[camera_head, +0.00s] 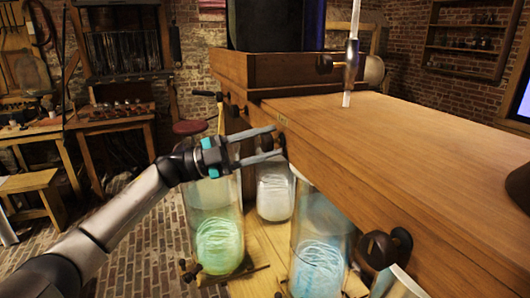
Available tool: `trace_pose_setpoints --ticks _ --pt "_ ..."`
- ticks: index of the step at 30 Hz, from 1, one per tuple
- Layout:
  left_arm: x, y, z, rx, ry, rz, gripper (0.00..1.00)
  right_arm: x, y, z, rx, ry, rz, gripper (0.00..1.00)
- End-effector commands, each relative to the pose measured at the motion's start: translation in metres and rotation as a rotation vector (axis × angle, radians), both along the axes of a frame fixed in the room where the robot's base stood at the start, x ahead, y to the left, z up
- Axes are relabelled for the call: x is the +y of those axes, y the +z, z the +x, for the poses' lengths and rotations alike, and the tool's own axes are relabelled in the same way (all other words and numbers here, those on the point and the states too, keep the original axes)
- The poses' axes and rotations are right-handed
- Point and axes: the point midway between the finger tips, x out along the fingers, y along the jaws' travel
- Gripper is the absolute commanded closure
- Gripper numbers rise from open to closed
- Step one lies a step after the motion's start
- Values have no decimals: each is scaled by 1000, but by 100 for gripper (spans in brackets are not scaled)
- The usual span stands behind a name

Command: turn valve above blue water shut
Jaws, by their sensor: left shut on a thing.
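My left gripper (279,142) reaches in from the left. Its fingers are closed around a dark round valve knob (265,142) on the side of the wooden bench; the fingers partly hide it. A glass jar of blue water (320,254) stands below the bench edge, nearer to me and to the right of the gripper. Another dark valve knob (384,249) sticks out of the bench side, to the right of the blue jar. I cannot tell exactly which valve is over which jar. My right gripper is not in view.
A jar of green liquid (216,236) stands under my left gripper, and a jar with whitish contents (275,192) stands behind. The wide wooden bench top (390,145) fills the right side. The brick floor (135,240) on the left is mostly free.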

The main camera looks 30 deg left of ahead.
Motion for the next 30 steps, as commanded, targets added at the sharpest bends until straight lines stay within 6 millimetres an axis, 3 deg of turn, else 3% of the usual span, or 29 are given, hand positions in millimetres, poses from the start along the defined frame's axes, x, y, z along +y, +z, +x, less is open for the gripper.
trace_pose_setpoints --ticks 15,30 --pt "1 2 1 -246 3 272 100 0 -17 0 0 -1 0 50" --pt "1 3 0 -303 4 333 100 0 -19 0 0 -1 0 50"
